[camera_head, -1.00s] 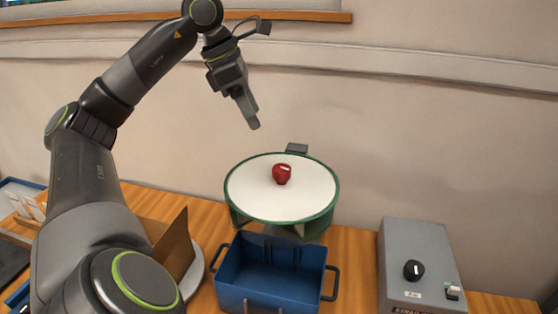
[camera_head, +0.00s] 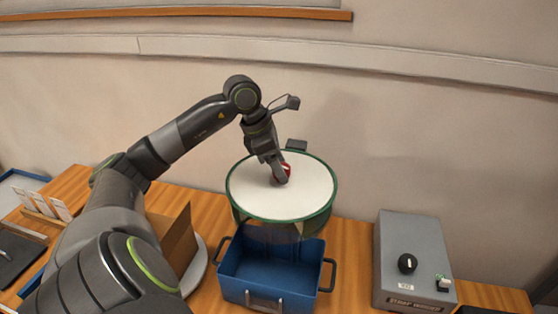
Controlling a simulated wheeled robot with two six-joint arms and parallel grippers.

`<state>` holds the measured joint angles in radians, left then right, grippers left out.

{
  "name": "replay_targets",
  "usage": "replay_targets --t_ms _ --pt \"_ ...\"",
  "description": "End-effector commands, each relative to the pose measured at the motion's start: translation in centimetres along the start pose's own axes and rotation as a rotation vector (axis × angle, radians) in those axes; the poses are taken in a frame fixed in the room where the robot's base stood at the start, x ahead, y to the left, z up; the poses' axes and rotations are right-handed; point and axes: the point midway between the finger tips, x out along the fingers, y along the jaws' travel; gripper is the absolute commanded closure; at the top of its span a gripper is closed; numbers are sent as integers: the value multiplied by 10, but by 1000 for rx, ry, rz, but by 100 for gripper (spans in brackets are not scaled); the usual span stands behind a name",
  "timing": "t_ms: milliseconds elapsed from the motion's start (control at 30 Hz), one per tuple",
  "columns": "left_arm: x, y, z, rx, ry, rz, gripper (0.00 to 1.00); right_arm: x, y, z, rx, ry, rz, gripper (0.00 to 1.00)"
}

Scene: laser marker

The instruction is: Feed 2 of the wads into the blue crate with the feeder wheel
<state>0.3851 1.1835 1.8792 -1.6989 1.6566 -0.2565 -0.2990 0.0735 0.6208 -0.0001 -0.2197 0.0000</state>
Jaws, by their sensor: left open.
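The feeder wheel (camera_head: 305,202) is a round white disc with a green rim, standing behind the blue crate. My right gripper is not in view.
A grey control box (camera_head: 401,240) with a black knob (camera_head: 407,263) and a small switch (camera_head: 443,283) stands on the right. A brown upright panel (camera_head: 175,238) and a round pale plate (camera_head: 199,268) lie left of the crate. A card holder (camera_head: 48,208) is at the far left.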

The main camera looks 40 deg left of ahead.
Motion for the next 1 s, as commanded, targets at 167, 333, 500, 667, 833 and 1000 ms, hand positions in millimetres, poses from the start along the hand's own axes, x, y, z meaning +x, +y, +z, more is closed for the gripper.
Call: replay_targets --t_ms 167,333,500,667,833,1000 --pt "2 0 0 0 0 -1 41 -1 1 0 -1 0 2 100" --pt "2 0 0 -1 1 -1 45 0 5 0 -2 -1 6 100" --pt "2 0 0 -1 1 -1 67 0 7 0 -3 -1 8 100" --pt "2 0 0 -1 1 0 88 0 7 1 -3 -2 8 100" --pt "2 0 0 -1 1 0 100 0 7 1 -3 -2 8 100" --pt "2 0 -1 -15 0 7 100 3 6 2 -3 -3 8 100"
